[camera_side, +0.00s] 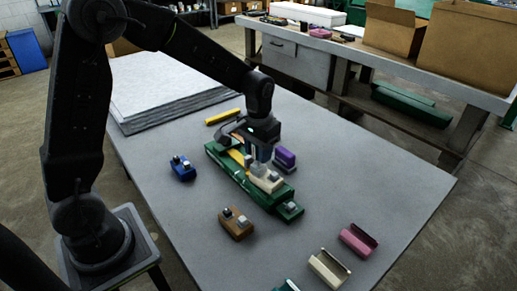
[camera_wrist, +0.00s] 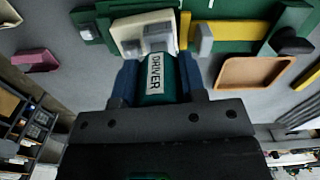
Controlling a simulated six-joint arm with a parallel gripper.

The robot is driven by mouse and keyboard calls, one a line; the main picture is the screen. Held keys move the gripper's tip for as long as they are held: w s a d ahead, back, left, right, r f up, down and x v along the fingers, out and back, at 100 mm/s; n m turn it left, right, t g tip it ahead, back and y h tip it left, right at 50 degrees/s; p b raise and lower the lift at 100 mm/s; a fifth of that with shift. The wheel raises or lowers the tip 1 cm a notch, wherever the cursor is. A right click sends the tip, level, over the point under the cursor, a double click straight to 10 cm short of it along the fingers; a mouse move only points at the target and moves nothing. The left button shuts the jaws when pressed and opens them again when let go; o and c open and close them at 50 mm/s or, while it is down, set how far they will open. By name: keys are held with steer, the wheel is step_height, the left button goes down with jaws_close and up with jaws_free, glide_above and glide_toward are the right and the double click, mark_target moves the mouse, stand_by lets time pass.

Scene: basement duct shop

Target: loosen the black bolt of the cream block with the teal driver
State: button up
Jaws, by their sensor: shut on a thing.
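My gripper (camera_side: 258,140) is shut on the teal driver (camera_wrist: 155,75), whose side carries the label DRIVER in the wrist view. The cream block (camera_side: 266,180) sits on the long green fixture (camera_side: 227,164) in the middle of the table, just below and in front of my gripper. In the wrist view the cream block (camera_wrist: 128,27) has grey raised parts on it, and the driver's far end is close to them. I cannot tell whether it touches. I cannot make out the black bolt; the driver may hide it.
A purple block (camera_side: 285,156) stands close to the fixture's right side. A blue block (camera_side: 182,168) and a brown block (camera_side: 237,226) lie to its left and front. Cream (camera_side: 326,270) and pink (camera_side: 357,241) trays are at the front right.

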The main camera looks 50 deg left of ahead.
steer(key=shift+n, duration=1.7)
steer(key=shift+n, duration=1.7)
steer(key=n, duration=0.3)
steer(key=shift+n, duration=0.3)
